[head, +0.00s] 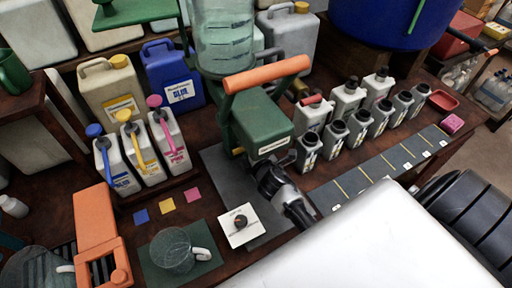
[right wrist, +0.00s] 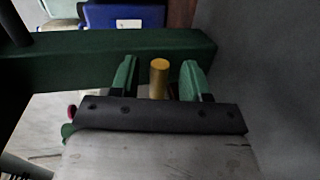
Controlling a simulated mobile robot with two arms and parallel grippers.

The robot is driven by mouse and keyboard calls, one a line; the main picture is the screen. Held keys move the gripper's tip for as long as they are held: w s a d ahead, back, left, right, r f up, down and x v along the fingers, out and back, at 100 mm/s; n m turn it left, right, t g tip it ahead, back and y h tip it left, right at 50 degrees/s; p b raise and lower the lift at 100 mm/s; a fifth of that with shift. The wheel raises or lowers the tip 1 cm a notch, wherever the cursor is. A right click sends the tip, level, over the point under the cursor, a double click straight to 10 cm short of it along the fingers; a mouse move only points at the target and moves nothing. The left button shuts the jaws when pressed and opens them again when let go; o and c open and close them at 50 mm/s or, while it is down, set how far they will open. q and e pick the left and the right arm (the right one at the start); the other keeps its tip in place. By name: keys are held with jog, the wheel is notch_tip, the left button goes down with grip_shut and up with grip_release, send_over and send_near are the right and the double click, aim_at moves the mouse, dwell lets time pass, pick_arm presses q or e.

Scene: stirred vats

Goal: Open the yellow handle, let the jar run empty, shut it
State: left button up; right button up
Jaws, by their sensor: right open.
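A large clear jar (head: 222,40) stands at the top middle of the head view, behind a green housing (head: 262,128) with an orange bar. I cannot tell its fill level. In the right wrist view, the yellow handle (right wrist: 158,80) shows as a short round rod beside a green beam (right wrist: 60,58). My right gripper (right wrist: 159,66) is open, its two green fingers on either side of the handle, with gaps. In the head view, the wrist end of my right arm (head: 282,188) is below the green housing, which hides the fingertips and handle. My left gripper is not in view.
White jugs with blue, yellow and pink levers (head: 138,150) stand at left. A glass mug (head: 172,252) stands on a green mat. A white card (head: 240,226) with a dark knob lies near my right arm. Several small bottles (head: 335,138) line the right.

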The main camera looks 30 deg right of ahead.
jog(key=d+v, duration=0.1)
jog(key=v, duration=0.8)
jog(key=shift+s+a, duration=0.3)
jog(key=shift+a, duration=0.2)
